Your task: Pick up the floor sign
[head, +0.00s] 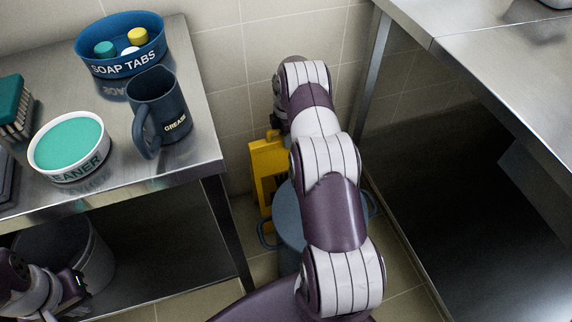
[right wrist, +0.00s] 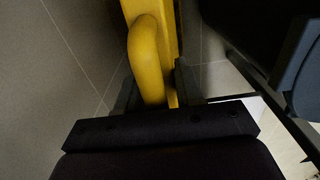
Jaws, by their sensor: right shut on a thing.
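The yellow floor sign (head: 268,168) stands upright near the tiled back wall, in the gap between two steel tables. It is partly hidden by my right arm. In the right wrist view its rounded yellow handle (right wrist: 147,58) runs down between the fingers of my right gripper (right wrist: 156,92), which is shut on it. In the head view my right gripper is mostly hidden behind its own arm. My left gripper (head: 72,284) is at the lower left, by the left table's lower shelf; its fingers are too unclear to judge.
A blue-grey stockpot (head: 288,216) with side handles stands in front of the sign under my right arm. The left table (head: 205,150) holds a grease jug (head: 158,110), a soap tabs bowl (head: 120,65) and a cleaner tub (head: 70,145). The right table (head: 500,65) bounds the gap.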

